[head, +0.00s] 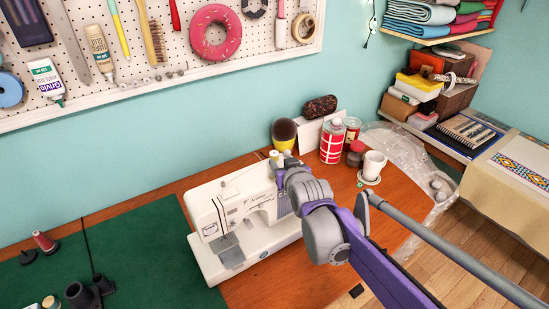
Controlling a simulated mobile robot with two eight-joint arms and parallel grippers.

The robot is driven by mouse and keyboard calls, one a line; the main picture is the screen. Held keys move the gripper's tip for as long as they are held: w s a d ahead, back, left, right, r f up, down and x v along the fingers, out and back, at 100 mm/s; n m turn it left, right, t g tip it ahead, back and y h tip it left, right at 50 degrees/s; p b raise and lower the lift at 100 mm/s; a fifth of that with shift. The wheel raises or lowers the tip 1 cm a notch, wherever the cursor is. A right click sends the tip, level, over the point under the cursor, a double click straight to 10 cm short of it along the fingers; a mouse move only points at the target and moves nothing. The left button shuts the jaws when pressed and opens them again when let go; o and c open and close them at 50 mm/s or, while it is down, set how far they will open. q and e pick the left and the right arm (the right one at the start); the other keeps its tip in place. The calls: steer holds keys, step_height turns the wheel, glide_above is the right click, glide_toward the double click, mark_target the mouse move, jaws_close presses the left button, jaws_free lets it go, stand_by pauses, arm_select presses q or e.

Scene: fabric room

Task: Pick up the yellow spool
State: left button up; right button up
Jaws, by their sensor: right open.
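A small pale yellow piece that looks like the spool (275,155) shows at the top of the white sewing machine (245,195), right by the end of my right arm. It is small and partly hidden, so I cannot tell its full shape. My right gripper (284,165) is open, over the right end of the sewing machine and close to the yellow piece. Whether they touch is unclear. My right arm reaches in from the lower right and covers part of the machine. My left gripper is not in view.
A dark round-topped object with a yellow base (284,134), a red checkered can (332,141) and a white cup (374,164) stand behind. A red spool (44,241) stands on the green mat (140,250). The pegboard (150,90) hangs above.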

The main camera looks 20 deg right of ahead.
mark_target(275, 156)
steer(key=shift+x, duration=3.9)
steer(key=shift+a+r, duration=0.1)
steer(key=shift+a, duration=0.1)
steer(key=shift+c, duration=0.3)
jaws_close()
